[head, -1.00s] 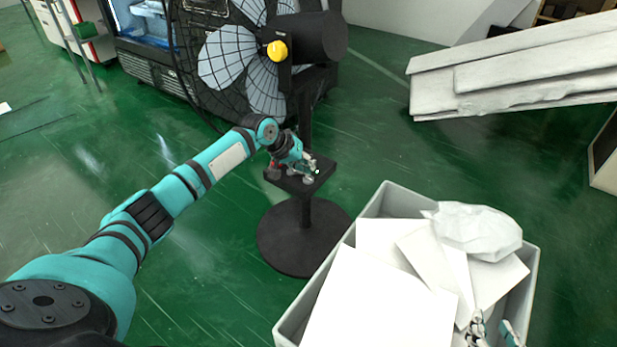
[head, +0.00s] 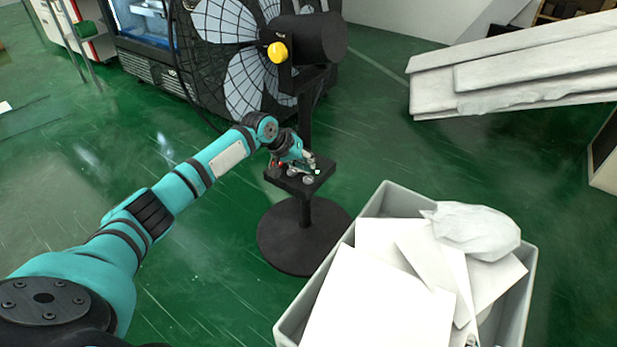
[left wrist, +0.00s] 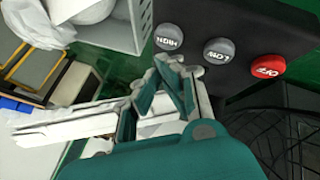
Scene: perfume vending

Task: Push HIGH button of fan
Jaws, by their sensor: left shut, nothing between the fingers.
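The fan (head: 235,60) stands at the top left of the head view, on a black pole and round base (head: 300,240). Its small black button panel (head: 290,186) juts from the pole. In the left wrist view the panel carries a grey HIGH button (left wrist: 169,37), a grey LOW button (left wrist: 218,51) and a red OFF button (left wrist: 268,67). My left gripper (head: 310,165) is shut and empty over the panel. In the left wrist view its fingertips (left wrist: 170,72) appear just below the HIGH button; I cannot tell whether they touch it. Only a sliver of my right gripper may show at the bottom edge.
A grey bin (head: 388,195) with white sheets and a crumpled lump stands right of the fan base. Stacked pale boards (head: 520,70) lie at the upper right. A cooler cabinet (head: 150,70) stands behind the fan. Green floor is clear to the left.

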